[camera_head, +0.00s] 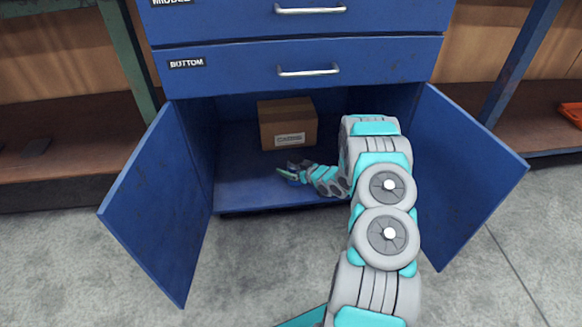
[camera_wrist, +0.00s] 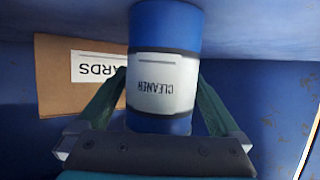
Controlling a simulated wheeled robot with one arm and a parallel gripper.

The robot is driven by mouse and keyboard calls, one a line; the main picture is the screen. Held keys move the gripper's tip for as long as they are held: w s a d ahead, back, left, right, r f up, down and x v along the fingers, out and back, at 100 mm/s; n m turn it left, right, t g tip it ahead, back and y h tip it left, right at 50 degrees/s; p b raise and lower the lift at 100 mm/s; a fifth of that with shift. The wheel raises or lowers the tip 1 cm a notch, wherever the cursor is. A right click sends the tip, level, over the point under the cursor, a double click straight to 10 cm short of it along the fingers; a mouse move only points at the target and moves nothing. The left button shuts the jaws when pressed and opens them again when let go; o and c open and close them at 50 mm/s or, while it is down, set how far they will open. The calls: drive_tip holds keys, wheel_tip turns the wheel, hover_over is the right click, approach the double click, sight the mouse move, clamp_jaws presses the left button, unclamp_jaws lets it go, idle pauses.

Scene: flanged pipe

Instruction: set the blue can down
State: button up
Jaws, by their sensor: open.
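The blue can (camera_wrist: 165,28), with a white CLEANER label, appears upside down in the wrist view. It is between the two fingers of my gripper (camera_wrist: 162,82). The fingers are open, one on each side; I cannot tell whether either touches it. In the head view my gripper (camera_head: 287,173) is low inside the open blue cabinet (camera_head: 240,196), and only a small bit of blue shows at the fingers.
A cardboard box (camera_head: 287,124) stands behind my gripper in the cabinet. The left door (camera_head: 155,205) and right door (camera_head: 465,175) stand open on both sides of my arm. Closed drawers (camera_head: 300,68) are above. The cabinet floor left of my gripper is clear.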

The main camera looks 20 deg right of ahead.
drive_tip(key=v, duration=1.2)
drive_tip(key=d+r+g+h, duration=0.4)
drive_tip(key=d+r+h, duration=0.1)
drive_tip(key=r, duration=0.4)
drive_tip(key=s+a+r+m+g+h, duration=0.3)
drive_tip(key=s+a+r+g, duration=0.1)
drive_tip(key=s+r, duration=0.6)
drive_tip(key=s+a+r+g+y, duration=0.1)
drive_tip(key=s+a+r+g, duration=0.1)
drive_tip(key=s+a, duration=0.6)
drive_tip(key=s+a+r+g+y, duration=0.1)
drive_tip(key=s+a+r, duration=0.4)
drive_tip(key=s, duration=0.8)
drive_tip(key=s+a+r+g+y, duration=0.1)
drive_tip(key=s+a+r+g, duration=0.2)
drive_tip(key=s+a, duration=0.7)
drive_tip(key=shift+s+a+r+m+g+y+p, duration=0.3)
drive_tip(key=shift+s+a+y+p, duration=0.15)
drive_tip(key=shift+s, duration=0.2)
drive_tip(key=shift+c, duration=0.3)
